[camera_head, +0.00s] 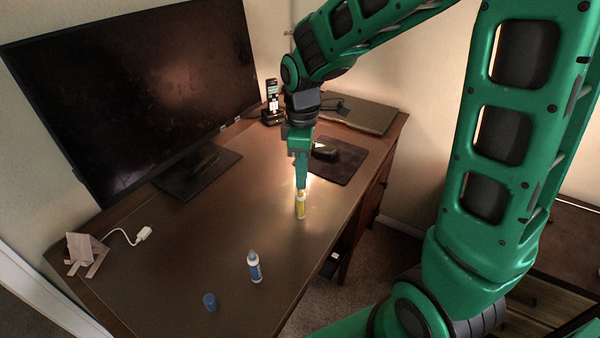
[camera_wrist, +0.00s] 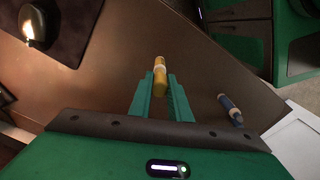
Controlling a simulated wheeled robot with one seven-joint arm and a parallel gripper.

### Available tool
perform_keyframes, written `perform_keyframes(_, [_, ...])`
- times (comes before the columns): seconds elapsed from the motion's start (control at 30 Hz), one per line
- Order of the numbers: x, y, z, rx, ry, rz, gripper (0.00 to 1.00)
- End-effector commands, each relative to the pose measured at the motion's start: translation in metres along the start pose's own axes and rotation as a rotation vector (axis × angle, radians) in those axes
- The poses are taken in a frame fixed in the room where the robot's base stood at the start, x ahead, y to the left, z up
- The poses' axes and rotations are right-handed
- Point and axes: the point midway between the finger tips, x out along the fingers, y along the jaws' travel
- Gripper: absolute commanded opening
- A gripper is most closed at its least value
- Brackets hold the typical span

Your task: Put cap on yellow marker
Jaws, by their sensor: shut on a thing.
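The yellow marker (camera_head: 300,207) stands upright on the desk, with a pale band around its body. My gripper (camera_head: 301,188) points down right above it, its fingers shut on the yellow cap at the marker's top end. In the wrist view, the yellow cap (camera_wrist: 164,92) lies between the fingertips of my gripper (camera_wrist: 160,82), in line with the yellow marker (camera_wrist: 159,66). The cap and marker look touching or very close; I cannot tell whether the cap is fully seated. The fingers hide part of the cap.
A monitor (camera_head: 130,90) fills the back left. A mouse (camera_head: 325,151) lies on a dark pad (camera_head: 343,165) behind my gripper. The desk's right edge is close to the yellow marker.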

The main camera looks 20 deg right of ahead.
Motion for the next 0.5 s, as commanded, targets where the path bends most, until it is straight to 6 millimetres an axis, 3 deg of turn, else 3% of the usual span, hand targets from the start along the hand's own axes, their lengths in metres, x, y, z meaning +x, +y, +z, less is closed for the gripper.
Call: perform_keyframes(0.5, [0.0097, 0.0001, -0.0001, 0.000, 0.000, -0.001, 0.00])
